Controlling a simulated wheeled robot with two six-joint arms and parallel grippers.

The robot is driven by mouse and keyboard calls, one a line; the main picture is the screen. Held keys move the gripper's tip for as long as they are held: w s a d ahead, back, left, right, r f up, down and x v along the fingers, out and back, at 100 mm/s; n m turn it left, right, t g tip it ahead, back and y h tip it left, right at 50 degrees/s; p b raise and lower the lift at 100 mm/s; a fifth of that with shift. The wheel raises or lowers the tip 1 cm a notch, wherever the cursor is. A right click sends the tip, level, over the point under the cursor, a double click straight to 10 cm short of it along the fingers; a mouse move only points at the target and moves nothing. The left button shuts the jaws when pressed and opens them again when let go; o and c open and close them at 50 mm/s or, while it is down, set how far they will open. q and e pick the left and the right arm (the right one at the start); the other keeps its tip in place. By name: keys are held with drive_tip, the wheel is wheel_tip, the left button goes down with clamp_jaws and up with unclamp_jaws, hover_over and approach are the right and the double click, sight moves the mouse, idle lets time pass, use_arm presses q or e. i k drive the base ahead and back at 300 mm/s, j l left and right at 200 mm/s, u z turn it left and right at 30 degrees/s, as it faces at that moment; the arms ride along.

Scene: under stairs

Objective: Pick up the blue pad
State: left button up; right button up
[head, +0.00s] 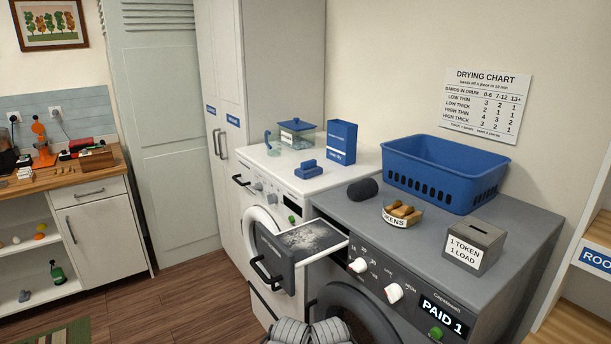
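A small blue block-like item (308,169) with a raised upper part lies on top of the white washing machine (345,173). It is the thing that best fits the blue pad. It stands in front of a tall blue box (342,142) and a clear container with a blue lid (297,135). Nothing touches it from above, and its whole near side shows.
A dark drawer with grey lint (312,237) juts out at the machines' front. On the grey dryer (345,207) are a dark roll (363,189), a token bowl (402,216), a blue basket (433,185) and a token box (474,247).

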sight(308, 169)
drive_tip(key=i+j+z, duration=0.2)
drive_tip(key=j+z, duration=0.25)
drive_tip(key=j, duration=0.4)
drive_tip(key=j+z, duration=0.45)
drive_tip(key=j, duration=0.45)
drive_tip(key=i, duration=0.05)
